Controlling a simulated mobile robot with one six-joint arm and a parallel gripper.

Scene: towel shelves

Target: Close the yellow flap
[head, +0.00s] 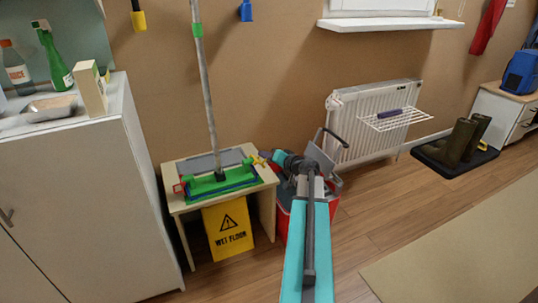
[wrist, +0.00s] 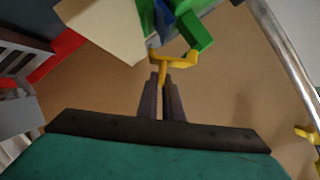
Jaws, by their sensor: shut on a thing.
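The yellow flap (wrist: 178,56) is at the end of the green mop head (wrist: 197,30) in the wrist view. In the head view, the flap (head: 258,160) is a small yellow bit at the right end of the mop head (head: 222,182), which rests on a small table. My gripper (wrist: 162,80) is shut on the flap's narrow yellow tab, which sits between the fingertips. In the head view, my gripper (head: 270,158) is at the table's right edge. The flap's exact angle is hard to tell.
The small wooden table (head: 180,168) has a yellow wet-floor sign (head: 228,228) at its front. The mop's pole (head: 204,85) rises from the head. A red bucket (head: 283,215) is beside the table, partly behind my arm.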

